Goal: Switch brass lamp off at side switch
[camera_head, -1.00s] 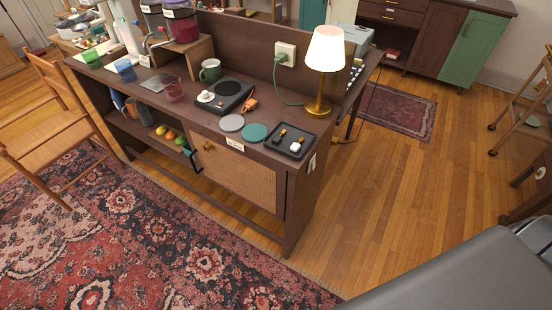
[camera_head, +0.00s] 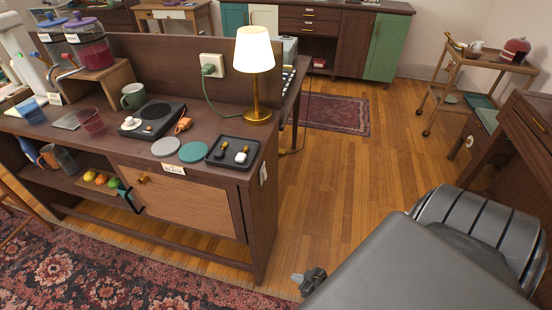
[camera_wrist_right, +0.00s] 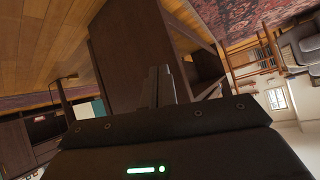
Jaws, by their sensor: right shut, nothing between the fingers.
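The brass lamp (camera_head: 254,60) stands at the right end of the dark wooden counter (camera_head: 125,128). Its white shade glows, and a green cord runs to the wall outlet (camera_head: 211,65). A small white side switch (camera_head: 263,173) sits on the counter's right end panel, below the top edge. My right gripper (camera_head: 311,281) is low at the bottom of the head view, in front of and below the switch, apart from the counter. It is shut and empty. In the right wrist view its fingers (camera_wrist_right: 159,86) point toward the brown counter; I cannot make out the switch there. My left gripper is out of view.
A black tray (camera_head: 213,163) with small items, two round coasters and a hot plate (camera_head: 150,128) lie on the counter. Wooden floor (camera_head: 340,190) is open to the right of the counter. A wooden cart (camera_head: 482,62) stands at the far right.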

